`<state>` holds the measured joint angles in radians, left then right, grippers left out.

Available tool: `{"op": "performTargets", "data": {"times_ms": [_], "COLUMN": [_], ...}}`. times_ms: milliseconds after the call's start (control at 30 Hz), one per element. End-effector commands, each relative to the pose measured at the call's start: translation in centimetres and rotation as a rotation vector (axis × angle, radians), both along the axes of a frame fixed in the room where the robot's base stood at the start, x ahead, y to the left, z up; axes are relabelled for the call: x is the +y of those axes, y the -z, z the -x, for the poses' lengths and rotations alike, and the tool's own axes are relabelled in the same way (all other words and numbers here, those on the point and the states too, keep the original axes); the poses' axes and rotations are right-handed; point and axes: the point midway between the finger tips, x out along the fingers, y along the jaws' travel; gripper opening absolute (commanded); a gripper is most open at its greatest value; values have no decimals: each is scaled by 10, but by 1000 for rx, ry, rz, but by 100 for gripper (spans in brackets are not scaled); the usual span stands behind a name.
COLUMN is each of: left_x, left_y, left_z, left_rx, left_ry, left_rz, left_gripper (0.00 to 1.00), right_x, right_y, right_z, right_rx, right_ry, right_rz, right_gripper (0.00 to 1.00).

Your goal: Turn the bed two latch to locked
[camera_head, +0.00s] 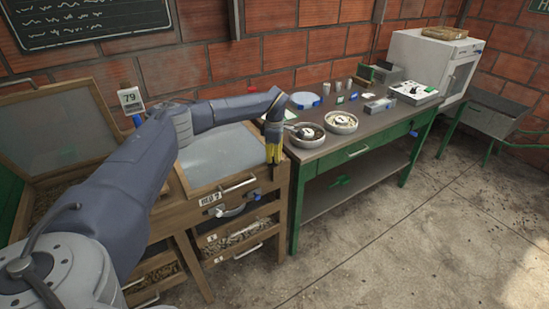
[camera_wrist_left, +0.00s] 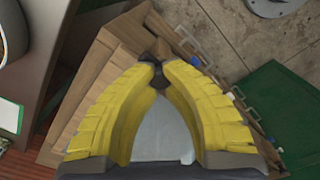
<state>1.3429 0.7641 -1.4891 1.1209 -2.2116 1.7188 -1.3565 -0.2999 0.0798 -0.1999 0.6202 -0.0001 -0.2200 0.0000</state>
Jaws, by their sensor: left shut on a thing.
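Bed two is the wooden drying bed with a grey top (camera_head: 215,157) and a "BED 2" label (camera_head: 210,199) on its front. My left gripper (camera_head: 274,172), with yellow fingers, points down at the bed's front right corner. In the left wrist view its fingertips (camera_wrist_left: 155,75) close on a small dark latch piece (camera_wrist_left: 157,72) at the edge of the wooden frame. The fingers hide most of the latch in the head view, so its exact turn cannot be told. My right gripper is not in view.
Drawers with a metal handle (camera_head: 247,252) lie under the bed. An open bed with a raised lid (camera_head: 55,135) stands at left. A green table (camera_head: 350,150) with bowls (camera_head: 341,122) stands close on the right. The floor (camera_head: 400,230) in front is clear.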

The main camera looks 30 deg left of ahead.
Motion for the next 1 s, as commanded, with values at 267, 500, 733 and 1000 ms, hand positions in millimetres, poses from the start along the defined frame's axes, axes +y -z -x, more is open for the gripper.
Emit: {"op": "performTargets", "data": {"times_ms": [267,500,733,1000], "left_x": [0,0,0,0], "left_y": [-1,0,0,0], "left_z": [0,0,0,0], "left_rx": [-1,-1,0,0], "left_ry": [-197,-427,-645,-901], "left_rz": [0,0,-1,0], "left_gripper": [0,0,0,0], "right_x": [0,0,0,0], "right_y": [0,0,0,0], "right_z": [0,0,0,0], "right_rx": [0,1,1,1], "right_ry": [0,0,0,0], "right_rz": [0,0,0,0], "right_gripper": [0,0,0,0]}}
